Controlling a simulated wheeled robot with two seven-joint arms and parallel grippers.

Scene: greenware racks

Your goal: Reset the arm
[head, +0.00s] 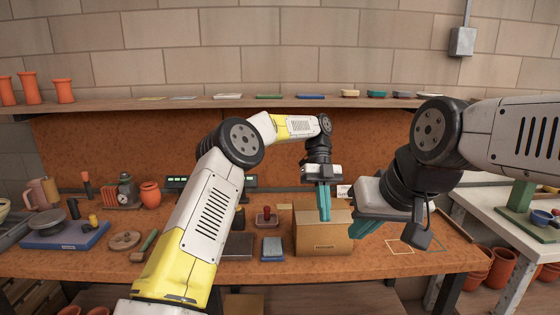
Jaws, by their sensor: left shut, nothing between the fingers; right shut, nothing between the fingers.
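My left arm reaches up and over from the lower left. My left gripper (325,218) hangs with its teal fingers pointing down, shut and empty, in front of the cardboard-brown box (322,240) on the workbench. My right arm comes in from the right edge. My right gripper (366,240) is shut and empty, its teal fingers partly hidden below its grey body. It is over the bench to the right of the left gripper, with a small gap between the two.
The wooden workbench (380,262) carries a blue scale (65,237), an orange pot (150,194), a wooden disc (125,240) and a blue-grey block (272,249). A shelf (200,103) with small dishes runs behind. A white table (488,215) stands at right.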

